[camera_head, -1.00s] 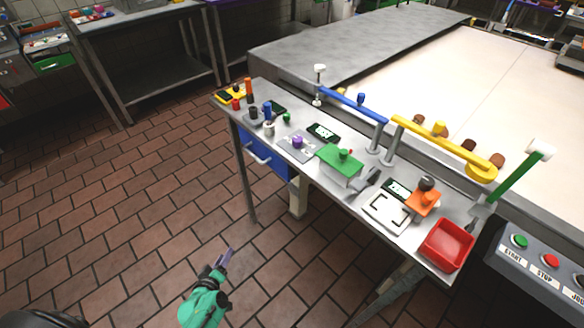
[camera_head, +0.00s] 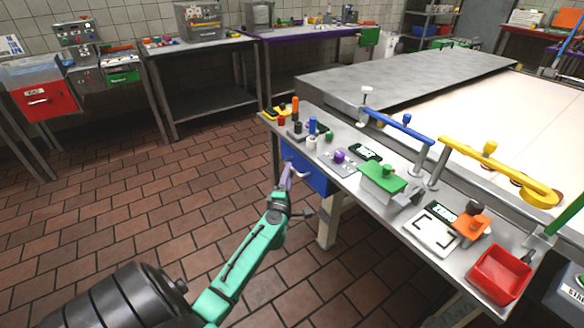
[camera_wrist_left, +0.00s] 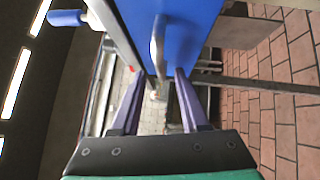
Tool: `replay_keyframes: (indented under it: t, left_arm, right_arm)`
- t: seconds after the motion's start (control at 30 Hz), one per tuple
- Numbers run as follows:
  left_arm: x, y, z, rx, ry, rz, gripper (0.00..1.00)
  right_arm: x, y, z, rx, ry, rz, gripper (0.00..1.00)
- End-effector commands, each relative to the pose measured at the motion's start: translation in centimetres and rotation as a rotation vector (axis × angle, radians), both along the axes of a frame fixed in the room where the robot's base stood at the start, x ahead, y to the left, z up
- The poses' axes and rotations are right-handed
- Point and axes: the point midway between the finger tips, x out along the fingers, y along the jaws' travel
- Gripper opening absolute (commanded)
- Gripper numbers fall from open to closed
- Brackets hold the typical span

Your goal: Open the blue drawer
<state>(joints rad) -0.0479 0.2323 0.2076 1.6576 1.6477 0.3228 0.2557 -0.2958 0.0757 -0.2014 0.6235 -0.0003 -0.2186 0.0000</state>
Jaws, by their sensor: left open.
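The blue drawer (camera_head: 318,181) sits under the left end of the metal worktable (camera_head: 343,167). In the head view its front looks level with the table edge. In the left wrist view the drawer's blue face (camera_wrist_left: 187,22) fills the top, with a pale bar handle (camera_wrist_left: 158,45) on it. My left gripper (camera_head: 289,172) is open in front of the drawer. In the left wrist view its two purple fingers (camera_wrist_left: 157,78) point at the handle, which lines up with the gap between them. Whether they touch it I cannot tell. My right gripper is not in view.
The worktable holds a green-lidded box (camera_head: 383,182), a white scale (camera_head: 432,230), a red bin (camera_head: 500,274) and several small coloured items. A long blue lever (camera_head: 398,126) and a yellow lever (camera_head: 497,170) rise behind. The tiled floor in front of the drawer is clear.

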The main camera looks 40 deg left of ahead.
Motion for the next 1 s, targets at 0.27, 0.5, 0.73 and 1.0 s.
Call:
replay_keyframes:
  t: [0.27, 0.5, 0.73, 1.0]
  left_arm:
    - [3.1, 1.7, 0.4, 0.000, 0.001, 0.000, 0.45]
    - [3.1, 1.7, 0.4, 0.001, 0.001, -0.001, 0.33]
    - [3.1, 1.7, 0.4, 0.001, 0.001, -0.001, 0.00]
    - [3.1, 1.6, 0.4, 0.001, 0.001, -0.001, 0.00]
  right_arm:
    - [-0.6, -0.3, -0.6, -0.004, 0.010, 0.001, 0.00]
    - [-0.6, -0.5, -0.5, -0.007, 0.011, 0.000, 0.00]
    - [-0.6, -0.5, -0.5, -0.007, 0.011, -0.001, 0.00]
    - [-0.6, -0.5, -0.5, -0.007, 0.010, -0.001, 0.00]
